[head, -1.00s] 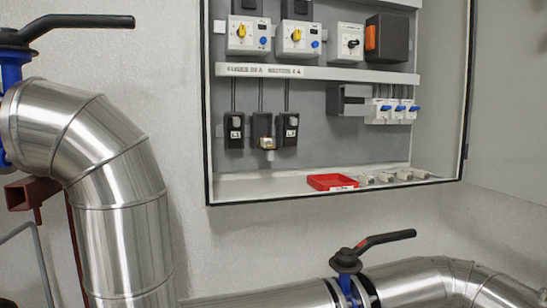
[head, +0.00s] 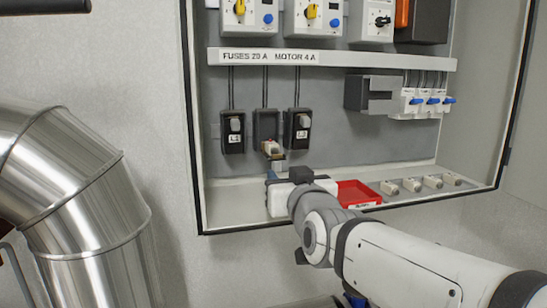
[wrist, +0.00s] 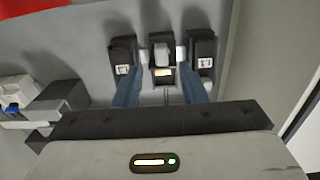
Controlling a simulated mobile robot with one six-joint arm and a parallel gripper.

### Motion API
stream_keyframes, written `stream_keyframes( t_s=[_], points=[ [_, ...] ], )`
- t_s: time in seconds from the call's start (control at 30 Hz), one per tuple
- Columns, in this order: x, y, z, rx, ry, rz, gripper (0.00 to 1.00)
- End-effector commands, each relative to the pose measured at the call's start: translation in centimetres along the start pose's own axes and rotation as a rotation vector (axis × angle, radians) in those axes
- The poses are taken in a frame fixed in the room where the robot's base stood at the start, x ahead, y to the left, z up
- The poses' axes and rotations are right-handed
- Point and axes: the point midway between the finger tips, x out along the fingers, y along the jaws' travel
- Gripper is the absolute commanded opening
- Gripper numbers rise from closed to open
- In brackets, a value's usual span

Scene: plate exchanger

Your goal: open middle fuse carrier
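Three dark fuse carriers hang in a row in the cabinet. The middle fuse carrier (head: 266,125) shows an empty-looking dark recess above a cream part (head: 271,148) that sticks out at its lower end, so it appears tilted outward. The left carrier (head: 233,132) and right carrier (head: 297,130) stand upright with grey tabs. My gripper (head: 277,173) is just below the middle carrier. In the wrist view my gripper (wrist: 160,82) is open, its blue fingers apart on either side of the middle carrier (wrist: 162,57). Whether they touch it cannot be told.
A red tray (head: 358,194) and several small fuses (head: 411,185) lie on the cabinet floor right of my gripper. Blue-lever breakers (head: 428,101) and a dark box (head: 371,94) are at the right. A labelled rail (head: 350,58) runs above the carriers.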

Motion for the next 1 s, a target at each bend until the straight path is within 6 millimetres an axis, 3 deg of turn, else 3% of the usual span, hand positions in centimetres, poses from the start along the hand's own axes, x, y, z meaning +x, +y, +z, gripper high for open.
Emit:
stream_keyframes(
  t_s=[0.5, 0.93, 1.0],
  points=[
    [6.5, -0.7, 0.0, 0.0, -0.004, -0.012, 0.38],
    [7.3, -0.8, 0.2, 0.0, -0.003, -0.014, 0.38],
    [7.3, -0.8, 0.2, 0.0, -0.003, -0.014, 0.32]
  ],
)
